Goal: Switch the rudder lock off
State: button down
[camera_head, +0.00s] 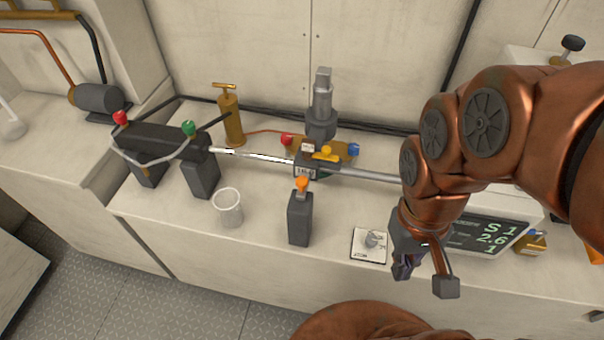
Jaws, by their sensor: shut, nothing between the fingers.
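A dark block with a small, hard-to-read label (306,168) sits on the steel rod at mid-bench, with a yellow lever (325,154) on top. I cannot tell for sure whether this is the rudder lock. A grey rotary knob on a white plate (369,246) lies on the front of the bench. A dark post with an orange top (300,218) stands left of it. My gripper (424,276) is shut and empty, pointing down by the bench's front edge, right of the white plate and apart from it.
A display box (488,236) stands behind and right of my gripper. A clear cup (228,207), a brass pump (230,115) and a black cylinder with red and green knobs (160,138) stand to the left. The steel rod (255,155) crosses the bench. The front strip between cup and post is clear.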

aim_at(302, 182)
jog(key=u, duration=2.1)
jog(key=k, duration=0.85)
jog(key=z, duration=0.3)
jog(key=i, duration=0.5)
